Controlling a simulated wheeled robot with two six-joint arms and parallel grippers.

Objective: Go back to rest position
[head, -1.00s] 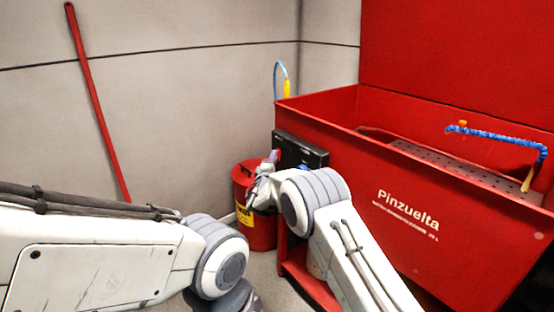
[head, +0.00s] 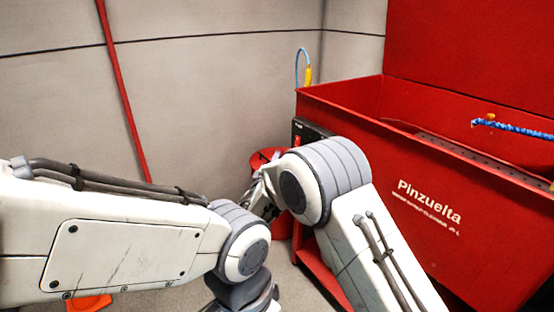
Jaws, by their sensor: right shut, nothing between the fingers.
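My left arm (head: 120,245) comes in from the left. Its rounded joint points down near the middle, and its gripper is not in view. My right arm (head: 350,215) comes up from the bottom right and bends at a large grey-ringed joint. My right gripper (head: 262,196) shows small and dark beyond that joint, partly hidden by it. It is shut with nothing in it, in front of the red can (head: 268,158) in this view. Whether it touches the can I cannot tell.
A red parts washer (head: 430,200) marked Pinzuelta fills the right side, with a blue hose (head: 515,130) over its basin. A dark box (head: 305,132) is on its left side. A red pole (head: 122,90) leans on the wall. An orange object (head: 88,303) lies at bottom left.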

